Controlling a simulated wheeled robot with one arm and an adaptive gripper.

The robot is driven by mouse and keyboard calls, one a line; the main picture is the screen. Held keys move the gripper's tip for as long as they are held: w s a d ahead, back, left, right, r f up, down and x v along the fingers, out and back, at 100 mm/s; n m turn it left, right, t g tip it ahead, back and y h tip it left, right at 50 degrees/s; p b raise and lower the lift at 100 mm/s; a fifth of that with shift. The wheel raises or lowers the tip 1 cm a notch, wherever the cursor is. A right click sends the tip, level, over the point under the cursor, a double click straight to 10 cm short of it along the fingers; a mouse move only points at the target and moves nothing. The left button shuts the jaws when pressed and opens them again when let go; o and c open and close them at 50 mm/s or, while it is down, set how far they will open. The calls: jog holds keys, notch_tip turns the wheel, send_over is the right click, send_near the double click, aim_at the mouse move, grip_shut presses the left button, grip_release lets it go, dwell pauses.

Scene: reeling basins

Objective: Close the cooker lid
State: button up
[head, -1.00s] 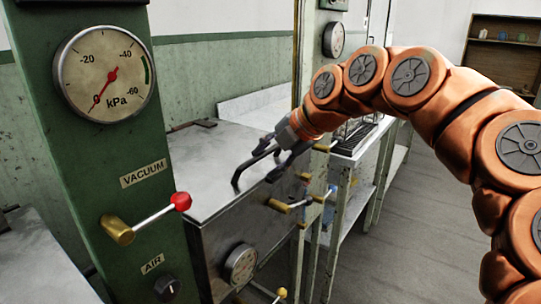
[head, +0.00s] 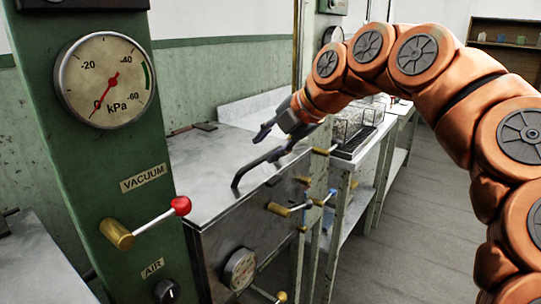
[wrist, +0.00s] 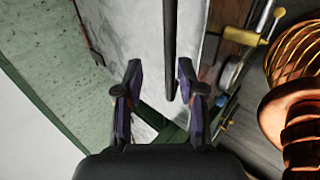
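The cooker is a grey metal box, and its lid (head: 207,172) lies flat on top, looking shut. A dark bar handle (head: 252,168) stands on the lid near its front edge. My gripper (head: 270,143) is open and empty, just above and beyond the far end of the handle. In the wrist view, the handle (wrist: 169,45) runs between the lines of the two spread fingers (wrist: 160,70). It lies beyond the fingertips, with no finger shut on it. The pale lid also fills the middle of the wrist view (wrist: 135,35).
A green panel (head: 90,170) with a kPa gauge and a red-knobbed lever (head: 150,217) stands close at left. Brass valves (head: 280,209) and a gauge (head: 240,267) stick out from the cooker's front. A bench with wire racks (head: 355,125) stands behind. The floor at right is clear.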

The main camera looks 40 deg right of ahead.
notch_tip(320, 180, up, 6)
jog(key=shift+r, duration=0.25)
dwell(0.4)
dwell(0.5)
